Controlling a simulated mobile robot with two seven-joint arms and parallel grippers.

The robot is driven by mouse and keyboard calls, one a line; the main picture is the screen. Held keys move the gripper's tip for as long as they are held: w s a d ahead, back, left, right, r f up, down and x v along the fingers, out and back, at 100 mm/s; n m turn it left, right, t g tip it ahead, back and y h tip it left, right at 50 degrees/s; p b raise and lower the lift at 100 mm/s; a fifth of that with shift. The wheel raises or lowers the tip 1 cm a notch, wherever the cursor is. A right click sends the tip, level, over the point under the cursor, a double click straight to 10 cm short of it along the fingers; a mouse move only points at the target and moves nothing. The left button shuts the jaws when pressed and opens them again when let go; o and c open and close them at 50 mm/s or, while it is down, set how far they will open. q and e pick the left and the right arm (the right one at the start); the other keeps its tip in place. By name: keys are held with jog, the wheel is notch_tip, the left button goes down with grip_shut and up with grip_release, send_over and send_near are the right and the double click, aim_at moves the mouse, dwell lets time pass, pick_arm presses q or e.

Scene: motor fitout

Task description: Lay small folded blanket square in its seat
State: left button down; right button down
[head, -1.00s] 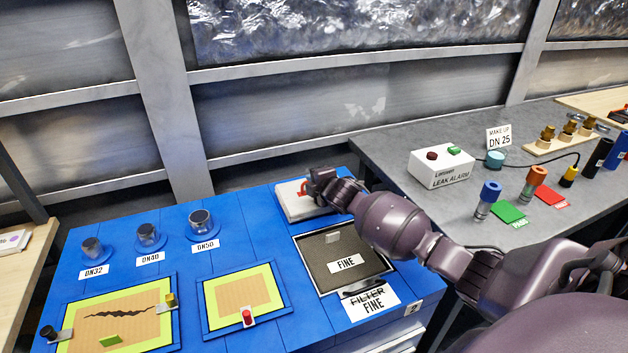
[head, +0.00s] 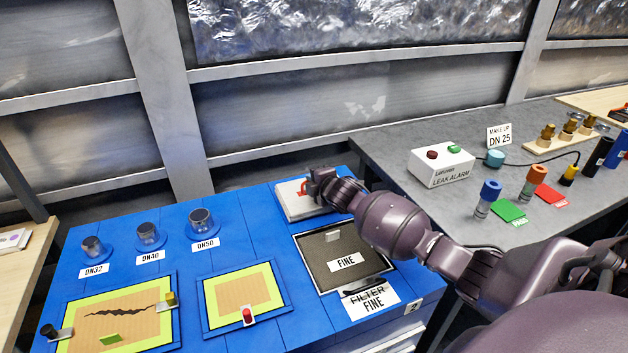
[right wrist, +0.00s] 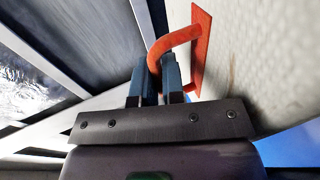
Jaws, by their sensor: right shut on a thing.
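My right gripper (head: 318,186) is at the back right of the blue worktop, shut on the red handle (head: 303,187) of a pale flat slab (head: 294,207). In the right wrist view its fingers (right wrist: 160,80) close around the red bar (right wrist: 172,40), with the slab's pale face (right wrist: 265,65) beside them. I cannot tell if the slab touches the worktop. No thing is plainly recognisable as a folded blanket. A smaller yellow-green framed square (head: 212,296) with a tan middle and red knob (head: 248,315) lies in the worktop. My left gripper is not in view.
A dark mesh panel (head: 335,267) labelled FINE lies in front of the slab. A larger yellow-framed panel (head: 75,341) with a crack is at left. Several round cups, including one marked DN50 (head: 201,220), stand behind. A white leak alarm box (head: 440,167) is on the grey bench.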

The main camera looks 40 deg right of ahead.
dwell(0.4)
jog(key=c, duration=1.1)
grip_release()
jog(key=shift+f, duration=0.15)
jog(key=shift+c, duration=0.2)
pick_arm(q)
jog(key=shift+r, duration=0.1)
